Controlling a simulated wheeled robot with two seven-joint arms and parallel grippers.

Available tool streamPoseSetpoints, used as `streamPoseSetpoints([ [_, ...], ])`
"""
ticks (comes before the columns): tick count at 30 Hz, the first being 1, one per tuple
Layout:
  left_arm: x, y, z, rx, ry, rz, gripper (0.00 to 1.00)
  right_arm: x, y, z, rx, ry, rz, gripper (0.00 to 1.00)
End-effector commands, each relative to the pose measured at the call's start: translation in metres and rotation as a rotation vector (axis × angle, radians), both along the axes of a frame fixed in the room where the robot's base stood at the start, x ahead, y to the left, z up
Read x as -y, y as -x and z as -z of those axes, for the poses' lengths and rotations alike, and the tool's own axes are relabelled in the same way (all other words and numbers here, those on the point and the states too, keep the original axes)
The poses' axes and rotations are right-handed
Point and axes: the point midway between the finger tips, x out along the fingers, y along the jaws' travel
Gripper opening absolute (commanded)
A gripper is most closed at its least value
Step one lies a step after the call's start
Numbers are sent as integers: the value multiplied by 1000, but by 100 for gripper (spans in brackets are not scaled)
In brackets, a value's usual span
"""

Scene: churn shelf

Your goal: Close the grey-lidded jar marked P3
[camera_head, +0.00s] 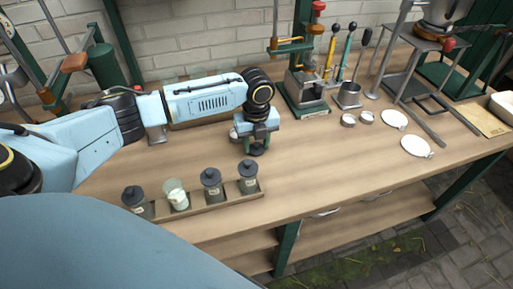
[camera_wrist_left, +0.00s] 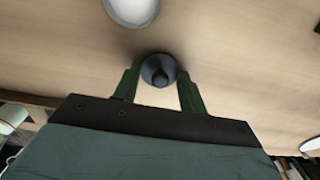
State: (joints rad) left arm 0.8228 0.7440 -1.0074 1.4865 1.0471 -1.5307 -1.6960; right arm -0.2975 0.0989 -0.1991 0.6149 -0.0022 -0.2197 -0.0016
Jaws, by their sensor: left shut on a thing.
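A small rack (camera_head: 215,208) near the front of the bench holds a row of glass jars. The second jar from the left (camera_head: 176,194) is open at the top, with pale contents. The others wear dark grey knobbed lids. Labels are too small to read. My left gripper (camera_head: 257,146) is behind and right of the row, low over the bench. In the left wrist view its fingers (camera_wrist_left: 159,80) are shut on a round dark grey lid (camera_wrist_left: 159,69) with a central knob. Whether the lid touches the bench is unclear. My right gripper is not in view.
A pale round object (camera_wrist_left: 132,8) lies close to the held lid. Bench between gripper and rack is clear.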

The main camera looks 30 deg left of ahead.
Motion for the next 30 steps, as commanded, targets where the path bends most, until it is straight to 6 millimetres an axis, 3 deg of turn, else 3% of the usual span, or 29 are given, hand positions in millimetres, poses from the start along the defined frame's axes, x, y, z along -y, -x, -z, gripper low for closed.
streamPoseSetpoints([
  [8, 0, 0, -11, 1, 0, 0, 17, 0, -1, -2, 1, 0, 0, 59],
  [21, 0, -1, -90, 1, 1, -1, 17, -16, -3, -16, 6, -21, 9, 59],
  [30, 0, 0, -101, -1, 1, -1, 17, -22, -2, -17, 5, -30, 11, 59],
])
